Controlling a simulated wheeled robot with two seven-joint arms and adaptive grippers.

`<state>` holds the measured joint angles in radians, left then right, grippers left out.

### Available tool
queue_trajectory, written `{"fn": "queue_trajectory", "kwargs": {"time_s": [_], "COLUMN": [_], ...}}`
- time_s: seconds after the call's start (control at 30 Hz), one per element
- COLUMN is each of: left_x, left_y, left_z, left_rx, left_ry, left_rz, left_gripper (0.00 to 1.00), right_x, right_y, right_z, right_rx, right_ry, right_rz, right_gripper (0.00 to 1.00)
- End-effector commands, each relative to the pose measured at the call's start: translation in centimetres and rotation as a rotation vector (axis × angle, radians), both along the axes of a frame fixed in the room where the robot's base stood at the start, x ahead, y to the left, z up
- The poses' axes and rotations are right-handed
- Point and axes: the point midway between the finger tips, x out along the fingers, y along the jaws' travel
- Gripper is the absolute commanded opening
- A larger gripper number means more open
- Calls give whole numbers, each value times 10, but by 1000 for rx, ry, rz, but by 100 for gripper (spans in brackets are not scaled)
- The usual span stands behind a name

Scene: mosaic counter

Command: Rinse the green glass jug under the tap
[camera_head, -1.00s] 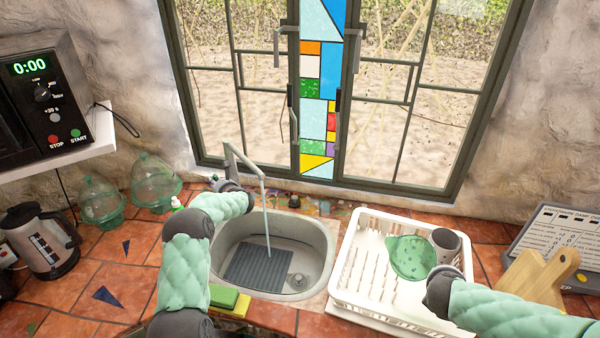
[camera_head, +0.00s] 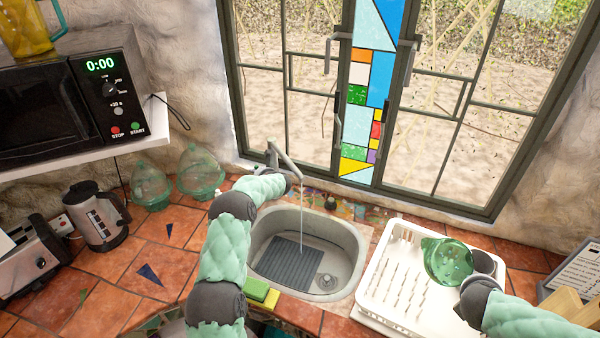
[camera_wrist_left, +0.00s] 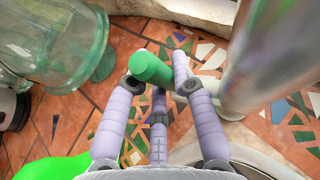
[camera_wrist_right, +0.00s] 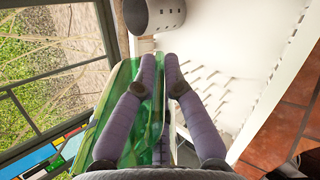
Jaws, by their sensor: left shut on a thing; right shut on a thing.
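The green glass jug (camera_head: 447,262) is tilted over the right part of the white dish rack; I cannot tell whether it touches the rack. My right gripper (camera_wrist_right: 160,72) is shut on the jug, whose see-through green wall (camera_wrist_right: 128,75) shows around the fingers. The tap (camera_head: 284,152) stands behind the sink (camera_head: 352,245), and a thin stream of water (camera_head: 301,222) falls into the basin. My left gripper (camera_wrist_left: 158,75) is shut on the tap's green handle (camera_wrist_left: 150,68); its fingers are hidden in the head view.
The white dish rack (camera_head: 388,318) stands right of the sink, with a grey perforated cup (camera_head: 486,263) beside the jug. A green sponge (camera_head: 256,290) lies at the sink's front left. Glass domes (camera_head: 200,172) and a kettle (camera_head: 97,215) stand left. The window is behind.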

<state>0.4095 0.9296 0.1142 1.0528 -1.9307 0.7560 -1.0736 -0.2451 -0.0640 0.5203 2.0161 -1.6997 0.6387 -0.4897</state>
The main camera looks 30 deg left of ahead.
Motion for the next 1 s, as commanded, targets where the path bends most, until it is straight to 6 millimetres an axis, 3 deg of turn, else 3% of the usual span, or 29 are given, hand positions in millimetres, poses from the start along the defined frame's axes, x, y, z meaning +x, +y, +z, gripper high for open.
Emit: {"fn": "queue_trajectory", "kwargs": {"time_s": [0.07, 0.1, 0.17, 0.57, 1.0], "left_x": [1, 1, 0, 0, 1], "left_y": [0, 0, 0, 0, 0], "left_z": [1, 1, 1, 5, 76], "left_rx": [-1, -1, -1, 1, 1], "left_ry": [-3, -3, -3, -3, -5], "left_rz": [1, 1, 1, 0, 0], "left_gripper": [0, 36, 50, 50, 50], "right_x": [1, 1, 1, 1, 1], "right_y": [0, 0, 0, 0, 0], "right_z": [1, 1, 1, 1, 1], "right_rx": [1, 1, 1, 1, 1], "right_ry": [-2, -2, -2, -3, -2], "right_rz": [0, 0, 0, -1, 0], "right_gripper": [0, 0, 0, 0, 0]}}
